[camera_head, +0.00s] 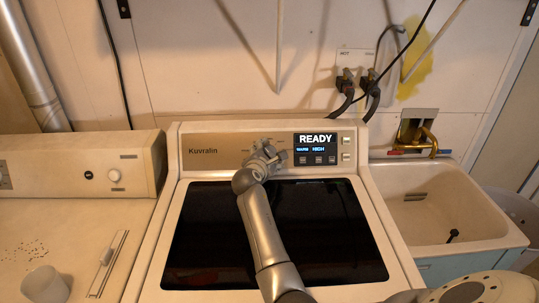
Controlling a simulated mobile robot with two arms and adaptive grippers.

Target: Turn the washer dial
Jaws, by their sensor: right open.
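The washer (365,210) stands in the middle, with a dark glass lid and a cream control panel (205,135) marked "Kuvralin". My right arm reaches up across the lid. My right gripper (266,148) is at the panel, just left of the display, with its fingers open. The washer dial is hidden behind the gripper, so I cannot tell whether the fingers touch it. My left gripper is not in view.
A second machine (75,200) stands at the left, with a cup (45,285) on top. A utility sink (445,215) with a brass faucet (425,140) is at the right. Hoses (360,90) hang on the wall behind the washer. Most of the lid is clear.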

